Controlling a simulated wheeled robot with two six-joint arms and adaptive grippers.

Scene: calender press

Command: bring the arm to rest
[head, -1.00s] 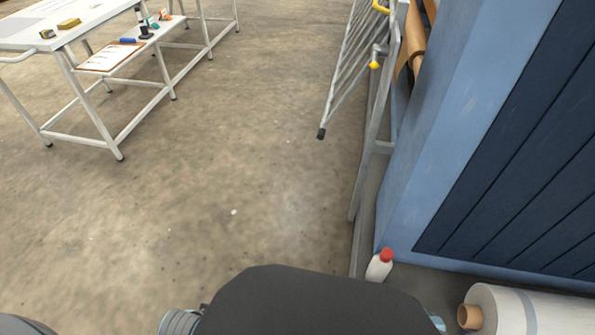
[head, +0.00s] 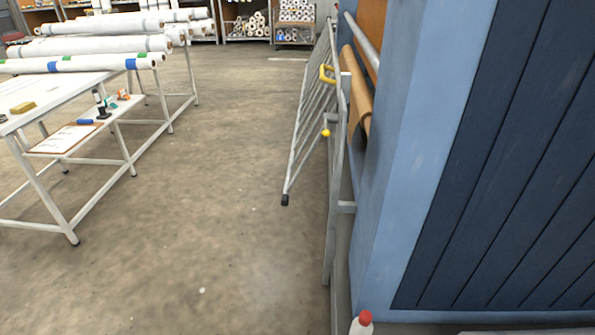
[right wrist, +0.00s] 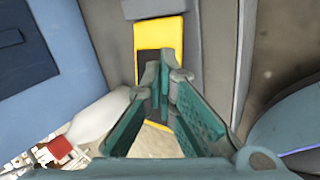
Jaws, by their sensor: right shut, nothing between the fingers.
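My right gripper (right wrist: 164,88) shows in the right wrist view, with its teal-padded fingers meeting at the tips. It is shut and holds nothing. Beyond the fingertips is a yellow-edged part (right wrist: 160,35) with a dark opening; I cannot tell what it belongs to. Neither gripper shows in the head view, so my left gripper is out of sight.
The blue press (head: 410,150) fills the right side, with a grey barred gate (head: 305,120) beside it. A white bottle with a red cap (head: 362,323) stands low near the press. A white table (head: 60,90) stands at left. The middle floor is open.

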